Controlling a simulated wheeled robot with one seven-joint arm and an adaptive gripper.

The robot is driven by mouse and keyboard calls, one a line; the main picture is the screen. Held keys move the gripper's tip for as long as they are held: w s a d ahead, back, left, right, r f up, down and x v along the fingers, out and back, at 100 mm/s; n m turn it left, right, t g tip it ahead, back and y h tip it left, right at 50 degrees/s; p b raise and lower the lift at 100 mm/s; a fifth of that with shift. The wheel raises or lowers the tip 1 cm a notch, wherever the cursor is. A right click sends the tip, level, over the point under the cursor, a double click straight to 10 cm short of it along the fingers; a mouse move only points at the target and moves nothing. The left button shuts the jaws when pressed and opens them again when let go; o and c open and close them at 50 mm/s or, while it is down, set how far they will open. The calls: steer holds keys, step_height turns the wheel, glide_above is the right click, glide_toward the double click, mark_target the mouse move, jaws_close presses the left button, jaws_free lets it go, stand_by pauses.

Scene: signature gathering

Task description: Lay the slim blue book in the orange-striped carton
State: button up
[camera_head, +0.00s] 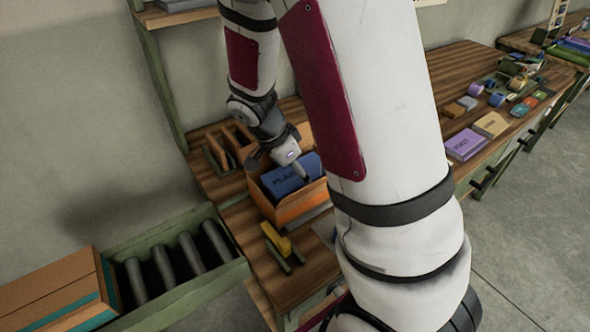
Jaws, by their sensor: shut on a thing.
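The slim blue book (288,180) shows its lettered cover at the mouth of the orange-striped carton (290,212), on the wooden bench. My gripper (281,164) is above the carton, shut on the blue book. The book looks tilted, with its lower part hidden behind the carton's near wall. I cannot tell whether it touches the carton's floor. Part of the carton's right side is hidden behind my arm.
A yellow object (275,238) lies in front of the orange-striped carton. A wooden rack (222,150) stands behind it. A purple book (466,144) and several small items lie on the right table.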

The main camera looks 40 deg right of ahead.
steer(key=shift+f, duration=0.1)
steer(key=shift+f+b, duration=0.35)
steer(key=shift+f, duration=0.15)
steer(key=o, duration=1)
steer(key=shift+o, duration=0.2)
